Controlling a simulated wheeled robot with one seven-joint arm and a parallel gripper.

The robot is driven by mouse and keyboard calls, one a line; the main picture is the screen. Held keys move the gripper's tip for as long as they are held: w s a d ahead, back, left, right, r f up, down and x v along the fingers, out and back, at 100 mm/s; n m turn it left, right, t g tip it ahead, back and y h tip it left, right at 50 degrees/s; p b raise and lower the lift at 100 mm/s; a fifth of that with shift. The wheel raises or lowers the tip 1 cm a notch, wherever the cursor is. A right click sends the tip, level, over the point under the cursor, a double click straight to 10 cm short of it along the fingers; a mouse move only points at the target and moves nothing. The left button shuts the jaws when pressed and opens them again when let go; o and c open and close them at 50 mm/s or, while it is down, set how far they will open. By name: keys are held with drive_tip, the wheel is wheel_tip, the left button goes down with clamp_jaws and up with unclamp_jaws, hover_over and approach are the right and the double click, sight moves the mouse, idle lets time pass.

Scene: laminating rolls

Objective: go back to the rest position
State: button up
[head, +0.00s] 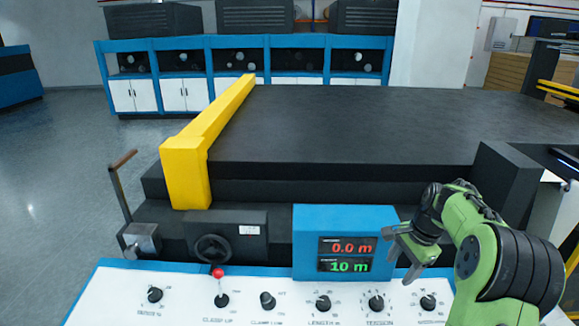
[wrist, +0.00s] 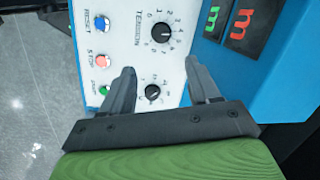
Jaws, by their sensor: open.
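My gripper (head: 408,258) is at the end of my green and black arm, at the right side of the head view. It hovers near the right edge of the blue display box and above the white control panel (head: 290,301). In the wrist view my gripper (wrist: 165,85) has its two grey fingers spread apart with nothing between them. Beyond the fingers lie a tension knob (wrist: 160,32) and another black knob (wrist: 152,92) on the panel. The head view does not show clearly whether the fingertips touch anything.
The blue display box (head: 345,217) reads 0.0 m and 10 m. A red-tipped lever (head: 218,285) stands on the panel. A black handwheel (head: 212,251), a yellow bar (head: 187,172) and a crank (head: 120,185) are left. Coloured buttons (wrist: 101,60) show in the wrist view. Floor at left is clear.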

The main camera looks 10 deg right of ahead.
drive_tip(key=s+a+r+n+t+h, duration=0.1)
drive_tip(key=s+a+r+n, duration=0.35)
drive_tip(key=a, duration=0.35)
drive_tip(key=s+a+r+n+h, duration=0.1)
drive_tip(key=s+a+r+n, duration=0.3)
drive_tip(key=a+r, duration=0.3)
drive_tip(key=s+a+f+n+t, duration=0.1)
drive_tip(key=s+a+n, duration=0.3)
drive_tip(key=s, duration=0.3)
drive_tip(key=s+a+f+n+t, duration=0.1)
drive_tip(key=s+a+n, duration=0.3)
drive_tip(key=s, duration=0.4)
drive_tip(key=shift+a+t+y, duration=0.15)
drive_tip(key=shift+t+y, duration=0.15)
drive_tip(key=shift+t, duration=0.2)
drive_tip(key=shift+f, duration=0.1)
